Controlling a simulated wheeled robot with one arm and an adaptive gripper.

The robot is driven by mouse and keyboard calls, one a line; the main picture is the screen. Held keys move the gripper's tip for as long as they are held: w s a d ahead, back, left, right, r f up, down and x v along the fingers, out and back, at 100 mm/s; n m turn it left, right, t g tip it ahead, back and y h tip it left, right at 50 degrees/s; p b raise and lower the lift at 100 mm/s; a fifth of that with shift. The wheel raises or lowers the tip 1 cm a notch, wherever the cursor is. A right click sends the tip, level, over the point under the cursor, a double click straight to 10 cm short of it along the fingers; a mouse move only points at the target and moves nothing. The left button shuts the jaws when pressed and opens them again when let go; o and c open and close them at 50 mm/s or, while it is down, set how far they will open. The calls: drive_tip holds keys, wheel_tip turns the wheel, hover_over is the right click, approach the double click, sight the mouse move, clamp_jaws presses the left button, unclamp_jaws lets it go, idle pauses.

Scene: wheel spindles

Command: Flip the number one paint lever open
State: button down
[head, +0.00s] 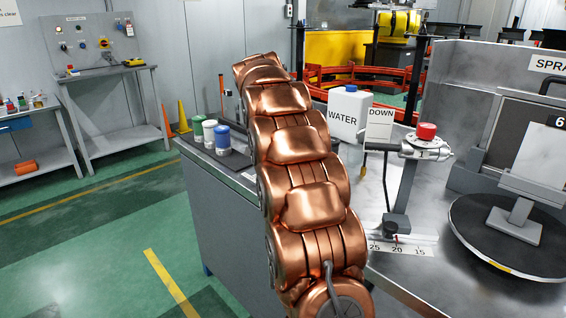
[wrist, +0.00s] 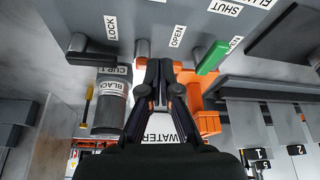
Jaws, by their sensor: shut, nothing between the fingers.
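My gripper (wrist: 159,72) is shut and empty in the wrist view, its dark fingertips together below a grey panel. Small black tags numbered 1 (wrist: 257,154) and 2 (wrist: 297,149) show at the lower right of the wrist view, apart from my fingers. I cannot make out which part is the number one paint lever. A green handle (wrist: 212,58) and an orange part (wrist: 206,120) lie just right of my fingers. In the head view my copper arm fills the middle, and my gripper is out of sight.
In the wrist view the grey panel (wrist: 205,22) carries LOCK, OPEN and SHUT labels; a dark cylinder (wrist: 110,100) marked BLACK is left of my fingers. In the head view, a WATER jug (head: 348,112), red knob (head: 427,131) and black turntable (head: 515,245) stand right of my arm.

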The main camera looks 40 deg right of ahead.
drive_tip(key=p+v, duration=0.2)
drive_tip(key=v, duration=0.5)
drive_tip(key=shift+w+a+r, duration=0.2)
drive_tip(key=shift+w+a, duration=0.05)
drive_tip(key=shift+w, duration=0.05)
drive_tip(key=s+a+f+n+g+y, duration=0.1)
drive_tip(key=s+a+f+n, duration=0.3)
drive_tip(key=s+a, duration=0.55)
drive_tip(key=s+a+f+n+g+y, duration=0.15)
drive_tip(key=s+a+f+n, duration=0.25)
drive_tip(key=s+a, duration=0.5)
drive_tip(key=s+a+f+n+g+y, duration=0.1)
drive_tip(key=s+a+f+n, duration=0.2)
drive_tip(key=s+a+f, duration=0.5)
drive_tip(key=s+a+f+n+g+y, duration=0.1)
drive_tip(key=s+a+f+n, duration=0.2)
drive_tip(key=s, duration=1)
wheel_tip(320, 180, up, 18)
drive_tip(key=w+t+p, duration=0.1)
drive_tip(key=p, duration=1.5)
drive_tip(key=shift+r+n, duration=0.15)
drive_tip(key=shift+n, duration=0.15)
drive_tip(key=shift+a+t, duration=0.1)
drive_tip(key=shift+t, duration=0.15)
